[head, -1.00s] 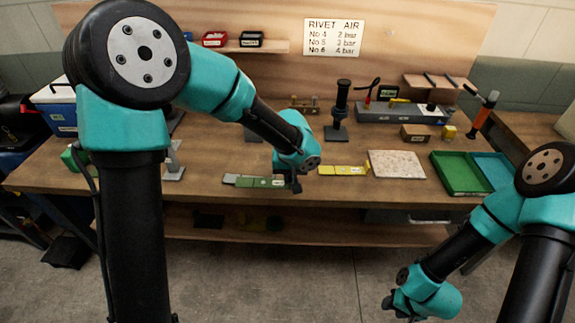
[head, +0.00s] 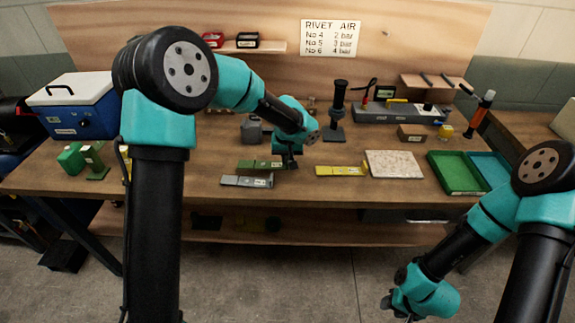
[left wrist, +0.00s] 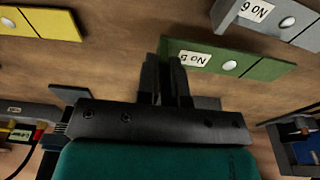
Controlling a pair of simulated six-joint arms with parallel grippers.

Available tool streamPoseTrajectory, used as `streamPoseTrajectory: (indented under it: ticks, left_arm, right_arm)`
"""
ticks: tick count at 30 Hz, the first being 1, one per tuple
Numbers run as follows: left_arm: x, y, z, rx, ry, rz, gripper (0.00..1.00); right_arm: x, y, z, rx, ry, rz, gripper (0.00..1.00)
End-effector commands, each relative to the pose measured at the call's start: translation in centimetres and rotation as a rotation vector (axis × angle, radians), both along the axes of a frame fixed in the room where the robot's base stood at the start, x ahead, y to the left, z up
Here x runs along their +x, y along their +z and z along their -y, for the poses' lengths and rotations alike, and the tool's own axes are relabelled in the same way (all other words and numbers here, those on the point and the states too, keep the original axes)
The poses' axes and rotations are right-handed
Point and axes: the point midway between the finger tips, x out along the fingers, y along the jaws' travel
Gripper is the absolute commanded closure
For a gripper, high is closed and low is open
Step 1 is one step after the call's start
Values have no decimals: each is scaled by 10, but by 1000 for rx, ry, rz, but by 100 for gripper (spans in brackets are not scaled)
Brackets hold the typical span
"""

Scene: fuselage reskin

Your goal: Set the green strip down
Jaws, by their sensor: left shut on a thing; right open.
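The green strip (head: 261,164), labelled No 5 in the left wrist view (left wrist: 262,69), lies level behind the grey strip (head: 246,181). My left gripper (head: 290,162) is shut on its right end in the head view, with the fingers (left wrist: 167,68) pointing down onto the strip. I cannot tell whether the strip touches the bench or hovers just above it. The grey strip, labelled No 6 in the left wrist view (left wrist: 285,24), lies near the front edge, apart from the green one. My right gripper (head: 388,307) is open and empty, low in front of the bench.
A yellow strip (head: 340,171) lies to the right, beside a speckled plate (head: 394,164). Green (head: 457,174) and teal (head: 492,166) trays stand further right. A dark stand (head: 336,133) and a grey block (head: 251,130) are behind. Bare bench lies left of the strips.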

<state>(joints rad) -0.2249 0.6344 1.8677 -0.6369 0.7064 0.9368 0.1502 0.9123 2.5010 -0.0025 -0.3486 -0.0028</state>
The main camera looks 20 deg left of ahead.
Motion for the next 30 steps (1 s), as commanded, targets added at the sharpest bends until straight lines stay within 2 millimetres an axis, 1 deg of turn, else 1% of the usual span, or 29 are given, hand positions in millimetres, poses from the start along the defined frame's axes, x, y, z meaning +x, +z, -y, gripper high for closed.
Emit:
streamPoseTrajectory:
  ticks: [1,3,6,19,20,27,28,30]
  left_arm:
    - [-2,-11,0,1,-1,-8,100]
    - [-2,-21,0,1,-1,-8,100]
    - [-2,-29,0,1,0,-5,100]
    - [-2,-34,0,1,0,-4,100]
    - [-2,-34,0,0,0,-4,91]
    - [-2,-34,0,0,0,-4,68]
    - [-2,-34,0,0,0,-4,66]
    - [-2,-34,0,0,0,-4,66]
  right_arm:
    - [0,0,0,0,0,0,57]
    - [0,0,0,0,0,0,57]
    - [0,0,0,0,0,0,57]
    - [0,0,0,0,0,0,57]
    - [0,0,0,0,0,0,57]
    - [0,0,0,0,0,0,57]
    - [0,0,0,0,0,0,57]
    - [0,0,0,0,0,0,57]
